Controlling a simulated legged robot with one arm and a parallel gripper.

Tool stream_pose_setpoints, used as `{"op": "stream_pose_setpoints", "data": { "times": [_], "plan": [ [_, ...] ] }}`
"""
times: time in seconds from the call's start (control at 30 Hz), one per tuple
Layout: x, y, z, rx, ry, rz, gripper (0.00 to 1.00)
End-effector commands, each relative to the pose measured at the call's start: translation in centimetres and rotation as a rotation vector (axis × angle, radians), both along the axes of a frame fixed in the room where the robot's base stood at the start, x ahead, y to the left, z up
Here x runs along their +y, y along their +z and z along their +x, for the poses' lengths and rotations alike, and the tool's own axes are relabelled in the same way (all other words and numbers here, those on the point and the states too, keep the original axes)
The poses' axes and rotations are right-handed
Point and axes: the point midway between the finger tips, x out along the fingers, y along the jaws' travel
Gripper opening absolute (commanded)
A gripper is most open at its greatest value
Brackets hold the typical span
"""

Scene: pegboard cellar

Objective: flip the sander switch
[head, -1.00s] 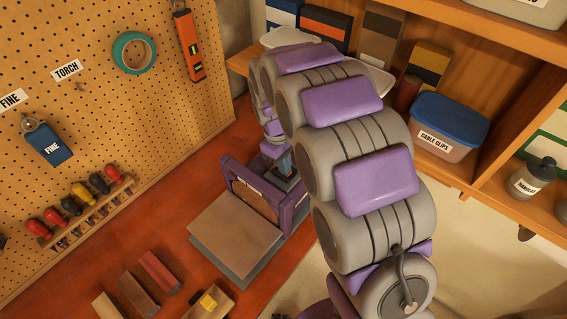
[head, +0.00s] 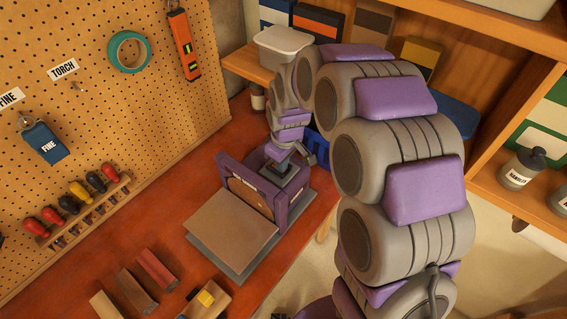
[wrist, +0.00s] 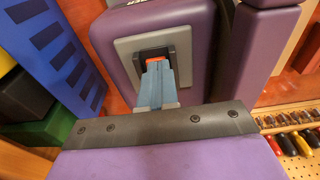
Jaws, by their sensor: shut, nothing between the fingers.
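The sander (head: 228,166) is a purple machine on the red bench, with a brown disc and a tan work table in front. In the wrist view its purple housing (wrist: 200,40) carries a grey plate with a black-framed switch (wrist: 156,62), of which an orange-red part shows. My gripper (wrist: 155,72) is shut and empty, its blue-grey fingertips right at the switch's lower part. They cover some of the switch, and I cannot tell if they touch it or which way it is set. In the head view my gripper (head: 285,170) is at the sander's back side.
A blue slotted crate (wrist: 45,45) stands beside the sander, with coloured blocks near it. Pegboard (head: 90,110) holds tape, a level and a sanding block. Screwdrivers (head: 80,205) stand in a rack. Wood pieces lie at the bench front. Shelves are behind my arm.

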Motion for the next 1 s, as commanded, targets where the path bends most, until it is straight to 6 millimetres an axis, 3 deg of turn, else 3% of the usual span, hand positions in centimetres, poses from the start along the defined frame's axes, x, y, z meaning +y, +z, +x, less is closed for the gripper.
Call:
{"op": "stream_pose_setpoints", "data": {
  "times": [0.03,0.57,0.67,1.0],
  "plan": [
    [0.1,-1.3,-0.6,0.031,0.007,-0.011,0.0],
    [1.6,-1.1,0.1,0.027,0.005,-0.014,0.0],
    [1.6,0.2,-0.2,0.022,0.004,-0.012,0.0],
    [-0.4,8.4,-1.7,-0.005,-0.001,0.006,0.0]
  ]
}}
